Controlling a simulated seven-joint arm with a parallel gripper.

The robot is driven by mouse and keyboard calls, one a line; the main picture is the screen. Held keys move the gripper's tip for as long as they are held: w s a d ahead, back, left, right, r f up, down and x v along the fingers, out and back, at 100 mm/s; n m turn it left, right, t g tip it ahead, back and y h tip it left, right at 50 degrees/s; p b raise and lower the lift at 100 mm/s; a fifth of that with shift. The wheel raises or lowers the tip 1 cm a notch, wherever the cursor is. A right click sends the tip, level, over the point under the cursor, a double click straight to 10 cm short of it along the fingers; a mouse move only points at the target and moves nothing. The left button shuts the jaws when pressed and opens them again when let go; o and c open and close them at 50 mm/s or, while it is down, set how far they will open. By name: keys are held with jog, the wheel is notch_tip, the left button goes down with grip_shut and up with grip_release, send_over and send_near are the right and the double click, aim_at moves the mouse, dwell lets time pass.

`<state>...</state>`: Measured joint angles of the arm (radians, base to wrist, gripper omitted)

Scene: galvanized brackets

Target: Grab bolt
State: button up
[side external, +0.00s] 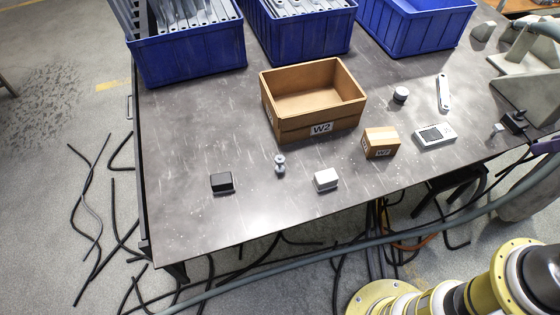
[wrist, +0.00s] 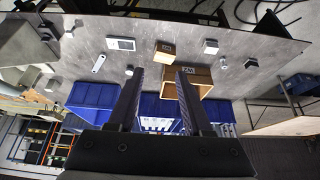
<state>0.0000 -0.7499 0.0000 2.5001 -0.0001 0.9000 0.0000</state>
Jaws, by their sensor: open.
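A grey metal bolt (side external: 280,164) stands on the dark metal table in the side external view, between a black block (side external: 222,182) and a white block (side external: 326,179). In the wrist view the bolt (wrist: 223,63) shows small, to the right of my gripper's fingers. My gripper (wrist: 160,72) is open, with nothing between its two dark fingers. It is high and well away from the bolt. My gripper is outside the side external view.
Blue crates (side external: 195,65) line the back. Table around the bolt is clear.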

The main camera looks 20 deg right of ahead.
jog(key=shift+o, duration=0.3)
jog(key=shift+o, duration=1.2)
